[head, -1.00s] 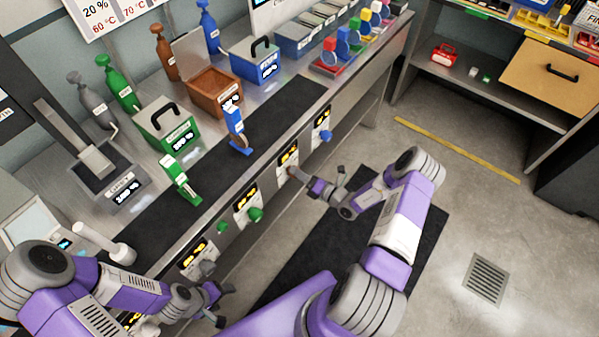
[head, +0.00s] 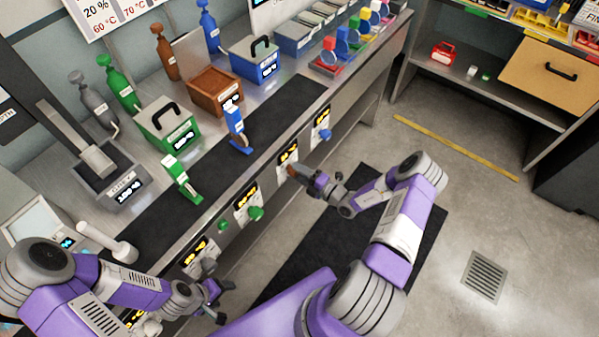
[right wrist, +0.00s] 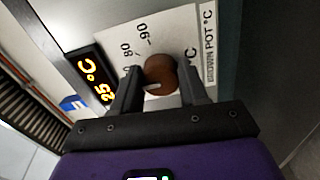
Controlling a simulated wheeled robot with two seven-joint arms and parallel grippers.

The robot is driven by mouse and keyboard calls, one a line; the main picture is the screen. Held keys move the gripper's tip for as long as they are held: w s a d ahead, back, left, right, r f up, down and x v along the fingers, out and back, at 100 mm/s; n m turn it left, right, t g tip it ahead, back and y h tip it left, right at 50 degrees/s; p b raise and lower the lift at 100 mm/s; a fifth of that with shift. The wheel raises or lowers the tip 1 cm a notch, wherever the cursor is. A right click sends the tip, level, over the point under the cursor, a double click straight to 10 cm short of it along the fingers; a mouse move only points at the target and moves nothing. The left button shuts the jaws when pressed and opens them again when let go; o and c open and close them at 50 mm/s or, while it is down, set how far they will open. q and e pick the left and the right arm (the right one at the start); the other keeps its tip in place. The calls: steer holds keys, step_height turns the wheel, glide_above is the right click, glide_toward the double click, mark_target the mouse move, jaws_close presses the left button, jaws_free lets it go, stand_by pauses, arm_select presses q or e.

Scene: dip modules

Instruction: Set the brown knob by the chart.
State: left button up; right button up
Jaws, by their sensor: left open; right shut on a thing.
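The brown knob (right wrist: 161,73) sits on a white dial plate (right wrist: 195,45) labelled "BROWN POT °C" in the right wrist view. Marks of 80 and 90 show beside it, and a pale pointer line is on its face. A lit display (right wrist: 97,80) next to it reads 25 °C. My right gripper (right wrist: 160,80) is shut on the knob, one finger on each side; it also shows at the counter front in the head view (head: 312,180). My left gripper (head: 225,300) is open and empty, low by the counter front. The wall chart (head: 112,12) shows 20 %, 60 °C and 70 °C, partly cut off.
The brown pot (head: 205,92) stands open on the counter between the green pot (head: 160,122) and the blue pot (head: 245,65). A green knob (head: 256,213) and a blue knob (head: 325,134) stick out from the same front panel, either side of my right gripper.

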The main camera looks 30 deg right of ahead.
stand_by(0.4)
steer(key=o, duration=1.1)
steer(key=shift+c, duration=0.2)
steer(key=shift+s, duration=0.1)
steer(key=p+v, duration=0.1)
steer(key=v, duration=0.6)
steer(key=shift+s, duration=0.15)
steer(key=shift+d, duration=0.1)
